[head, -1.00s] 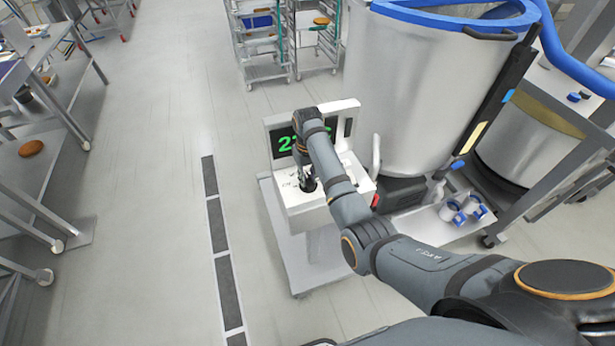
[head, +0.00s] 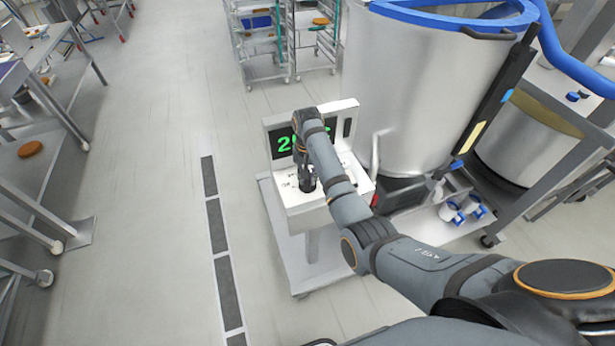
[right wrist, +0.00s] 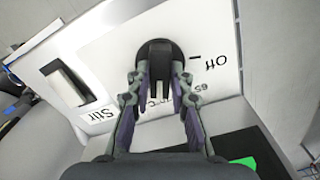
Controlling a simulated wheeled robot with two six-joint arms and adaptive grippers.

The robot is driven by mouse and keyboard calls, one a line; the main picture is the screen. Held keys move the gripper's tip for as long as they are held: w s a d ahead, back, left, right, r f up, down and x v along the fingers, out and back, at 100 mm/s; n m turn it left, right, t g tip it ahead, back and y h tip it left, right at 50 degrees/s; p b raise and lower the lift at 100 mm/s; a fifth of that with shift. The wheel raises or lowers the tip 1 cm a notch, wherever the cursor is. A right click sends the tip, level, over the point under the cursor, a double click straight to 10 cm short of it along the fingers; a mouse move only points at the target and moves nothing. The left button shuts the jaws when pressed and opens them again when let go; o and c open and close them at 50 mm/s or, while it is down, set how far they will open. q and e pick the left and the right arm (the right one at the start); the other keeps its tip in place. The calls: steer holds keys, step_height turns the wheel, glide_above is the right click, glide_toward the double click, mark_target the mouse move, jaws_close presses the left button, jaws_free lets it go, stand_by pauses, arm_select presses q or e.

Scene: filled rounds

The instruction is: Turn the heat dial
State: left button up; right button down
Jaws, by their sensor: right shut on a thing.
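The heat dial (right wrist: 160,55) is a round black knob with a raised grip bar, on a white panel (right wrist: 110,45) in the right wrist view. My right gripper (right wrist: 160,88) is shut on the dial's grip bar, one finger on each side. In the head view my right gripper (head: 306,178) reaches down onto the control box (head: 305,210), and my own arm partly hides the dial. A dark display (head: 283,142) with green digits stands behind it, partly covered by my arm. My left gripper is not in view.
A rocker switch (right wrist: 64,83) beside the word "Stir" sits on the same panel. A large steel kettle with a blue rim (head: 425,90) stands right of the control box. Open floor (head: 150,200) lies to the left, with wheeled racks (head: 262,45) behind.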

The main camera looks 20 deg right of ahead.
steer(key=shift+w+r, duration=0.25)
steer(key=shift+r, duration=0.05)
steer(key=c, duration=1.5)
jaws_free()
steer(key=o, duration=0.3)
steer(key=shift+s, duration=0.15)
steer(key=shift+s+f, duration=0.1)
step_height(320, 180, up, 8)
steer(key=shift+f, duration=0.25)
